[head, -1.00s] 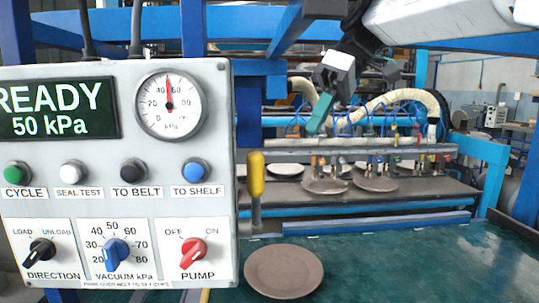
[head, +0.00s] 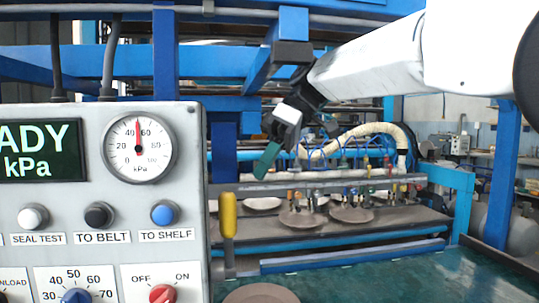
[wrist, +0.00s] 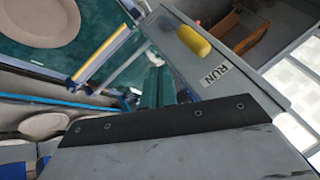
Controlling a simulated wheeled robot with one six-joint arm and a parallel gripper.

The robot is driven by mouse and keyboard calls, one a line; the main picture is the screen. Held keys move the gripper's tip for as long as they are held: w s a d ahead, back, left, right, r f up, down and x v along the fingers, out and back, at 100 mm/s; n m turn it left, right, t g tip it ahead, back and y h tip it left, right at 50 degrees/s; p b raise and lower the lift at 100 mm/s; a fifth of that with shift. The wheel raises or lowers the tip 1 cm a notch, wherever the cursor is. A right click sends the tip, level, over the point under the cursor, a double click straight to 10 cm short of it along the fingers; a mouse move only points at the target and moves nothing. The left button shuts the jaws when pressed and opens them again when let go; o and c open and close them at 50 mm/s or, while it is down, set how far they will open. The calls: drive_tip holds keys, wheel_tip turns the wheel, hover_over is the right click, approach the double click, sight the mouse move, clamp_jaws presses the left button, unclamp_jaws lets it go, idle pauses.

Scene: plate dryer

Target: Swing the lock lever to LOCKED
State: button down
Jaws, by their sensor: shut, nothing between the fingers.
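The lock lever (head: 228,215) has a yellow grip on a grey shaft and stands upright at the right side of the control box in the head view. In the wrist view its yellow grip (wrist: 195,40) shows beside a RUN label on the box's side. No LOCKED label is visible. My gripper (head: 266,161), with teal fingers, is shut and empty. It is above and to the right of the lever in the head view, apart from it. In the wrist view the fingers (wrist: 158,88) show below and left of the yellow grip.
The grey control box (head: 190,250) carries a gauge (head: 139,148) reading about 50 kPa, buttons and knobs. A brown plate (head: 261,294) lies on the green belt (head: 400,277). More plates (head: 351,215) lie on the shelf behind, under suction cups and hoses. Blue frame beams surround my arm.

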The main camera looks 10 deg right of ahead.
drive_tip(key=s+a+f, duration=0.4)
drive_tip(key=shift+s+a, duration=0.3)
drive_tip(key=shift+s, duration=0.05)
idle(0.3)
